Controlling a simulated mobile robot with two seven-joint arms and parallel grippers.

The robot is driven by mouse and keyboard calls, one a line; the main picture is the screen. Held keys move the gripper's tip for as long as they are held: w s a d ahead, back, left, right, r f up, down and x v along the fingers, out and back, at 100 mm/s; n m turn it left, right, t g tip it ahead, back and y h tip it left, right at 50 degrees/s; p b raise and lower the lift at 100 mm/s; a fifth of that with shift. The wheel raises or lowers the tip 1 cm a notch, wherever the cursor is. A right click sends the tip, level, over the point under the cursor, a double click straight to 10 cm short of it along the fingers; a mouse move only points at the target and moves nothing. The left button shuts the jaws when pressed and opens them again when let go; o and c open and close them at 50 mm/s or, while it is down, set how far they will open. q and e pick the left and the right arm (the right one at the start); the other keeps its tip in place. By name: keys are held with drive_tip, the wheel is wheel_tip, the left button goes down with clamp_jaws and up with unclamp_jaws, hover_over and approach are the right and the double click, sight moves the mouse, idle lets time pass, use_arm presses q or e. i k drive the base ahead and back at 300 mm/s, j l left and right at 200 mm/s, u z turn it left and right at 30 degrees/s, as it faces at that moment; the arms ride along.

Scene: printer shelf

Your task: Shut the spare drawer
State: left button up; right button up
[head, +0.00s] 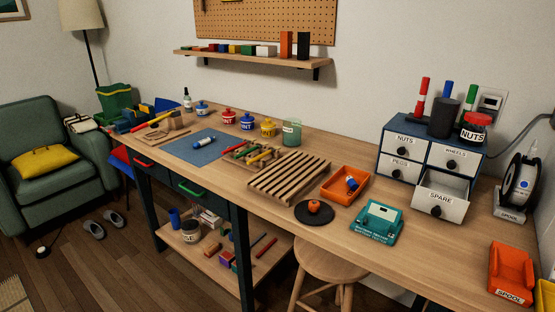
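The spare drawer (440,197) is a white drawer labelled SPARE with a dark round knob. It is pulled out of the lower right slot of a small blue drawer cabinet (387,151) on the right part of the workbench. Its open top shows, and I see nothing inside it. The other drawers, labelled NUTS (405,143), WHEELS (454,158) and PEGS (399,169), sit flush in the cabinet. Neither of my grippers is in the head view.
A teal device (376,222), an orange tray (346,185) and an orange spool holder (511,271) stand on the workbench around the drawer. A NUTS jar (475,127) and markers stand on the cabinet. The bench directly before the drawer is clear.

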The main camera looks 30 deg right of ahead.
sight(443, 195)
drive_tip(key=z, duration=1.9)
